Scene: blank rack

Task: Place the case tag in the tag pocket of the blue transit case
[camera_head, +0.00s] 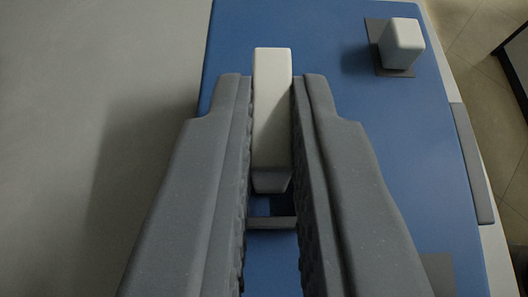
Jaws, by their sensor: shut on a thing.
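The case tag (272,110) is a white block with rounded edges. My gripper (272,92) is shut on it, with one grey finger against each side, and the tag's far end sticks out a little past the fingertips. Below the fingers lies the blue transit case (330,110), a broad flat blue surface. A dark grey frame or bar (271,223) shows between the fingers on the case, with a darker gap just beyond it. I cannot tell if this is the tag pocket. Whether the tag touches the case is unclear.
Another white block (402,42) stands on a dark grey patch at the case's upper right. A grey strip (471,162) runs along the case's right edge, and a grey patch (437,270) lies lower right. A plain grey surface (90,80) fills the left. Tiled floor shows at the right.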

